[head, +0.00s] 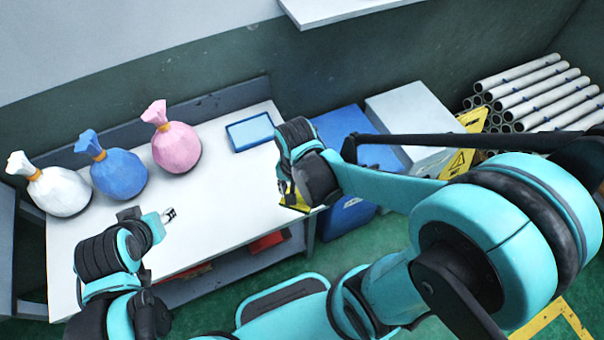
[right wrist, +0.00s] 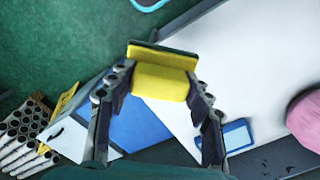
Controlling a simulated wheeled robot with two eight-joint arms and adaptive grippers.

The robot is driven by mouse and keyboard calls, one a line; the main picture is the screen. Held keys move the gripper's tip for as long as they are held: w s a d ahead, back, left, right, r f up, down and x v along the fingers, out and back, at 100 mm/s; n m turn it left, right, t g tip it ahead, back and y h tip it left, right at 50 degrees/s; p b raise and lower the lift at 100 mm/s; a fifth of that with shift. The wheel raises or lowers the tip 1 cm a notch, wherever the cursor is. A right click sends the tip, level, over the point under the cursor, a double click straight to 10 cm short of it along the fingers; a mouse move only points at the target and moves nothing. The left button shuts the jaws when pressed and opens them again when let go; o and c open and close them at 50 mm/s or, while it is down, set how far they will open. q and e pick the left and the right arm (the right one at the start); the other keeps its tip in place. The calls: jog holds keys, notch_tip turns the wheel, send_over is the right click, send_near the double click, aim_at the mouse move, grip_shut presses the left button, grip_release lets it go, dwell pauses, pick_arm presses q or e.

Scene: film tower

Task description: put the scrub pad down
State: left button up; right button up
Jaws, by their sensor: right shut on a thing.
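The scrub pad (right wrist: 162,80) is a yellow sponge block with a dark green layer. My right gripper (right wrist: 158,86) is shut on it, with one finger at each end. In the head view the yellow of the pad (head: 297,203) shows below my right gripper (head: 291,190), near the right end of the white table (head: 225,215). The gripper hides part of the pad there. I cannot tell its exact height over the table. My left gripper (head: 168,214) is over the left part of the table, apart from the bags; its opening is too small to read.
White (head: 58,190), blue (head: 120,174) and pink (head: 177,147) tied bags stand on the table's left and back. A blue-rimmed tray (head: 250,132) lies at the back. The table's middle is clear. Blue bins (head: 345,218) and stacked pipes (head: 535,95) stand to the right.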

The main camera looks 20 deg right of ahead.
jog(key=shift+w+d+f, duration=0.15)
jog(key=shift+w+d, duration=0.05)
jog(key=w+f+b, duration=0.1)
jog(key=w+f, duration=0.1)
jog(key=w, duration=0.1)
jog(key=w+a+f+b, duration=0.1)
jog(key=w+f, duration=0.1)
jog(key=w, duration=0.2)
jog(key=w+f+b, duration=0.2)
jog(key=w, duration=0.2)
jog(key=shift+a+f, duration=0.25)
jog(key=shift+f, duration=0.15)
jog(key=shift+f+b, duration=0.75)
jog(key=shift+f, duration=1.2)
jog(key=shift+f, duration=0.15)
jog(key=o, duration=1.3)
